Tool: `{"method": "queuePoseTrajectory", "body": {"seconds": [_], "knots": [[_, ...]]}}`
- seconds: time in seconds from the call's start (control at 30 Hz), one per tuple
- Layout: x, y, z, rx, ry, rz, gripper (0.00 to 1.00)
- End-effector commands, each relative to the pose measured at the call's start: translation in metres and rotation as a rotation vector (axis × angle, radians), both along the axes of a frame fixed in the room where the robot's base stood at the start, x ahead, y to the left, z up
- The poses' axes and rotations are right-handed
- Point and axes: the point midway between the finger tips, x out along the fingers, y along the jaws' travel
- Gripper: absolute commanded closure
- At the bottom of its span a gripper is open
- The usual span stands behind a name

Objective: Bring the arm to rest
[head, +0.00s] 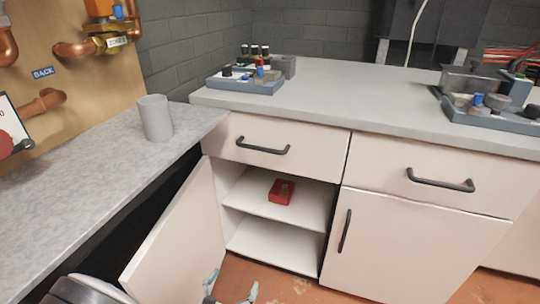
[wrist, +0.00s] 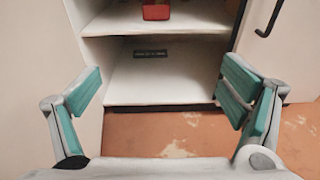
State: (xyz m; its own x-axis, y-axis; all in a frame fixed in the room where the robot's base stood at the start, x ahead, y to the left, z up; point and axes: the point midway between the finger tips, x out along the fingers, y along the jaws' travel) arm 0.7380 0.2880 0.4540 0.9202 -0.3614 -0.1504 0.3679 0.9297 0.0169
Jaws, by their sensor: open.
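My gripper (head: 230,288) shows at the bottom edge of the head view, low in front of the open cabinet. In the wrist view my gripper (wrist: 163,93) is open, with its two green-padded fingers wide apart and nothing between them. The cabinet's shelf (head: 251,202) holds a small red box (head: 282,191) with something in it. The red box also shows at the top of the wrist view (wrist: 156,10). The fingers appear clear of the shelves.
The open cabinet door (head: 178,240) stands out at the left. A closed door (head: 405,245) and drawers with black handles are beside the opening. A grey cup (head: 155,117) stands on the left counter. Trays of parts (head: 245,82) sit on the back counter. Reddish floor lies below.

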Motion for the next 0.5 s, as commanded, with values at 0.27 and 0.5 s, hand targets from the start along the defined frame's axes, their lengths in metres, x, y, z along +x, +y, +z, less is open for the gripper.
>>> {"method": "queuePoseTrajectory", "body": {"seconds": [0.27,0.5], "knots": [[0.011,-0.014,0.03,0.055,-0.016,-0.104,0.09],[0.023,-0.037,0.071,0.138,-0.037,-0.255,0.09]]}}
